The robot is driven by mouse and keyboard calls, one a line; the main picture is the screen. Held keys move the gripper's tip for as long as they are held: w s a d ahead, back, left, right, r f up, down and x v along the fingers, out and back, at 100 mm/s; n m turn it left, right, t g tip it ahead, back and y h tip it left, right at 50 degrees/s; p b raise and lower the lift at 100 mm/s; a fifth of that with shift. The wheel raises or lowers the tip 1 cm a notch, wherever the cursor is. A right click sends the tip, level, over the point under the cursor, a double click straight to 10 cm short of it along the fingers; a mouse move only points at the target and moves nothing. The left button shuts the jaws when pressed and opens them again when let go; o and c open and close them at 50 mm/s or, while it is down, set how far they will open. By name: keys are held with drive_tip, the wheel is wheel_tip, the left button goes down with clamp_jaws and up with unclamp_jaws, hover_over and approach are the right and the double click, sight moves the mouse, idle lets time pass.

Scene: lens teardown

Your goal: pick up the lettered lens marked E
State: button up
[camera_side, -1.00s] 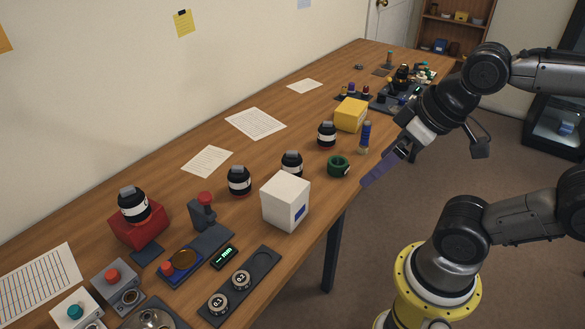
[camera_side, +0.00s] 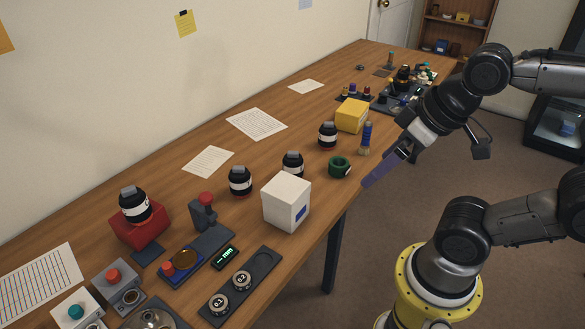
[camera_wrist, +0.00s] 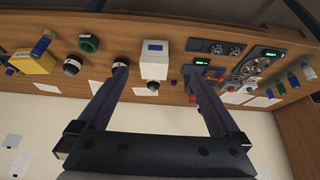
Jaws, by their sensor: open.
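Several black lenses with white bands and grey caps are in the side view; their letters are too small to read, so I cannot tell which is E. One lens (camera_side: 135,204) sits on a red block. Others stand on the table: one lens (camera_side: 240,181) left of the white box, one (camera_side: 292,163) partly hidden behind it, and one (camera_side: 327,135) near the yellow box. My gripper (camera_side: 375,178) is open and empty, off the table's front edge beside the green ring. In the wrist view my gripper (camera_wrist: 156,72) has its fingers wide apart, the white box between them.
The white box (camera_side: 286,203) and green ring (camera_side: 339,167) stand near the front edge. A blue upright cylinder (camera_side: 366,139) and yellow box (camera_side: 352,116) are farther back. A dark tray (camera_side: 263,262) with two round dials lies at front. Papers (camera_side: 257,124) lie along the wall.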

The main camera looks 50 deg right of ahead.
drive_tip(key=w+r+t, duration=0.2)
drive_tip(key=w+r, duration=0.3)
drive_tip(key=w, duration=0.4)
drive_tip(key=m+g+h, duration=0.1)
drive_tip(key=m+g, duration=0.2)
hover_over(295, 158)
drive_tip(key=s, duration=0.4)
wheel_tip(295, 158, down, 17)
drive_tip(key=x, duration=0.6)
drive_tip(key=shift+w+a+f, duration=0.25)
drive_tip(key=shift+w+a, duration=0.05)
drive_tip(key=shift+x, duration=3)
drive_tip(key=shift+s, duration=0.15)
